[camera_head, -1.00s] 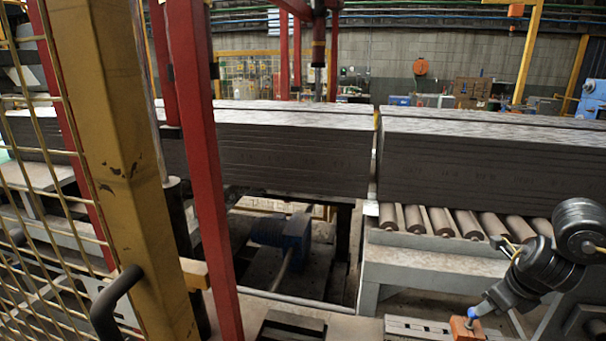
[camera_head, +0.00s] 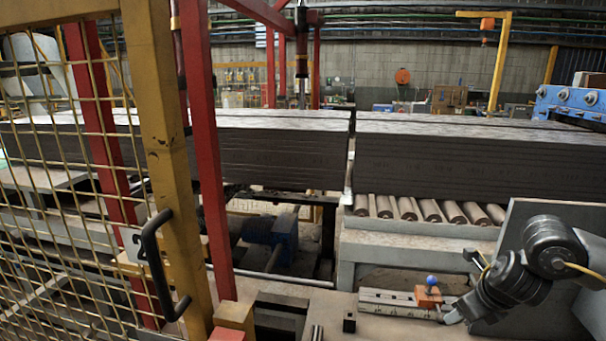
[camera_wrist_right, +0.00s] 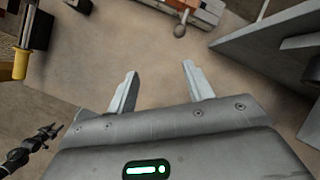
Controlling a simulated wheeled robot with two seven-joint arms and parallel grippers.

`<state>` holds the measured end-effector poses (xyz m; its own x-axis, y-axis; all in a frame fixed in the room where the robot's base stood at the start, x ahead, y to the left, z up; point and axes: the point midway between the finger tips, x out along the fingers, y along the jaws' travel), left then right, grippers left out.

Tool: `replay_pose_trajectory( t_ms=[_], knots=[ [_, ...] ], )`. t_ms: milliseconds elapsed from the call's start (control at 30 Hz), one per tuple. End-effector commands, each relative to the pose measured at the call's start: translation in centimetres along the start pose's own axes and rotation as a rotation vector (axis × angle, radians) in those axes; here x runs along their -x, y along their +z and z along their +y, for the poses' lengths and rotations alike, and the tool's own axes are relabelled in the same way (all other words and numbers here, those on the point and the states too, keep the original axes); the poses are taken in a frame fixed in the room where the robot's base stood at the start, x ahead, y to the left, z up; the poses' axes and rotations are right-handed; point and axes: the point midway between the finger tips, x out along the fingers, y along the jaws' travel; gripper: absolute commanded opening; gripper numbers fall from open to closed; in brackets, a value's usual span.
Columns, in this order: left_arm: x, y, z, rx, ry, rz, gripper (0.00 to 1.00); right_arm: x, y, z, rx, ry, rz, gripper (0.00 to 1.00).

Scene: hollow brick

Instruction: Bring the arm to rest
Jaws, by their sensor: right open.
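My right gripper (camera_wrist_right: 160,72) is open in the right wrist view, with its two pale fingers apart and nothing between them. Bare brown floor lies beyond the fingertips. In the head view a dark jointed arm (camera_head: 515,270) with a yellow cable reaches in at the lower right. Its lower end is near an orange block with a blue ball (camera_head: 428,296); I cannot tell whether they touch. My left gripper is not clearly in view.
A yellow post (camera_head: 165,170) with wire mesh and a red post (camera_head: 205,150) stand at the left. Stacked dark slabs (camera_head: 425,165) lie on a roller conveyor (camera_head: 430,210). A grey panel (camera_wrist_right: 265,35) fills the wrist view's upper right.

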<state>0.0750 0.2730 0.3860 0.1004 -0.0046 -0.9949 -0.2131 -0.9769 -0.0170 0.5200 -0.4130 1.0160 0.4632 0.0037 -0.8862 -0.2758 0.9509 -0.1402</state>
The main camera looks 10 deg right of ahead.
Motion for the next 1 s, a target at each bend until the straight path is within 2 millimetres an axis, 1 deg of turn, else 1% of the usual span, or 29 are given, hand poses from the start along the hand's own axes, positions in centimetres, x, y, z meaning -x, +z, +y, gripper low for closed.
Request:
replay_pose_trajectory(
  t_ms=[33, 167, 267, 367, 467, 500, 533, 567, 600, 667, 700, 733, 767, 800, 867, 900, 967, 1000],
  knots=[
    [0.0, 0.0, 0.0, 0.000, 0.000, 0.000, 0.47, -0.6, 0.3, 1.1, -0.004, 0.015, -0.012, 0.51],
    [0.0, -0.1, -0.1, 0.000, -0.001, 0.001, 0.47, -2.0, 1.2, 4.2, -0.039, 0.061, -0.059, 0.51],
    [0.0, 0.0, 0.0, 0.000, -0.001, -0.002, 0.47, -3.2, 1.9, 7.2, -0.084, 0.111, -0.102, 0.51],
    [0.0, 0.5, 0.0, 0.000, 0.000, -0.008, 0.47, -4.3, 2.6, 11.0, -0.152, 0.178, -0.148, 0.51],
    [0.0, 1.0, 0.1, 0.000, 0.001, -0.015, 0.47, -5.3, 3.1, 15.6, -0.261, 0.266, -0.196, 0.51],
    [0.0, 1.0, 0.1, 0.000, 0.001, -0.015, 0.47, -5.6, 3.2, 17.8, -0.325, 0.312, -0.216, 0.51],
    [0.0, 1.0, 0.1, 0.000, 0.001, -0.015, 0.47, -5.8, 3.3, 19.5, -0.383, 0.349, -0.229, 0.51],
    [0.0, 1.0, 0.1, 0.000, 0.001, -0.015, 0.47, -5.9, 3.3, 21.2, -0.450, 0.388, -0.241, 0.51],
    [0.0, 0.9, 0.1, 0.000, 0.001, -0.015, 0.47, -5.9, 3.3, 23.4, -0.552, 0.440, -0.253, 0.51],
    [0.0, 0.8, 0.1, 0.000, 0.001, -0.013, 0.47, -5.7, 3.2, 26.2, -0.726, 0.512, -0.262, 0.51],
    [0.0, 0.7, 0.1, 0.000, 0.001, -0.012, 0.47, -5.6, 3.0, 27.6, -0.851, 0.553, -0.261, 0.51],
    [0.0, 0.7, 0.0, 0.000, 0.000, -0.011, 0.47, -5.4, 2.8, 28.5, -0.950, 0.579, -0.256, 0.51],
    [0.0, 0.6, 0.0, 0.000, 0.000, -0.011, 0.47, -5.3, 2.5, 29.2, -1.052, 0.602, -0.248, 0.51],
    [0.0, 0.6, 0.0, 0.000, 0.000, -0.010, 0.47, -5.2, 2.0, 29.9, -1.195, 0.626, -0.233, 0.51],
    [0.0, 0.6, 0.0, 0.000, 0.000, -0.010, 0.47, -5.3, 0.9, 30.5, -1.418, 0.644, -0.202, 0.51],
    [0.0, 0.6, 0.0, 0.000, 0.000, -0.010, 0.47, -5.4, 0.0, 30.5, -1.574, 0.644, -0.176, 0.51],
    [0.0, 0.6, 0.0, 0.000, 0.000, -0.010, 0.47, -5.7, -2.0, 30.3, -1.813, 0.620, -0.132, 0.51],
    [0.0, 0.5, 0.0, 0.000, 0.000, -0.009, 0.47, -6.0, -3.5, 29.9, -1.975, 0.592, -0.101, 0.51]
  ],
)
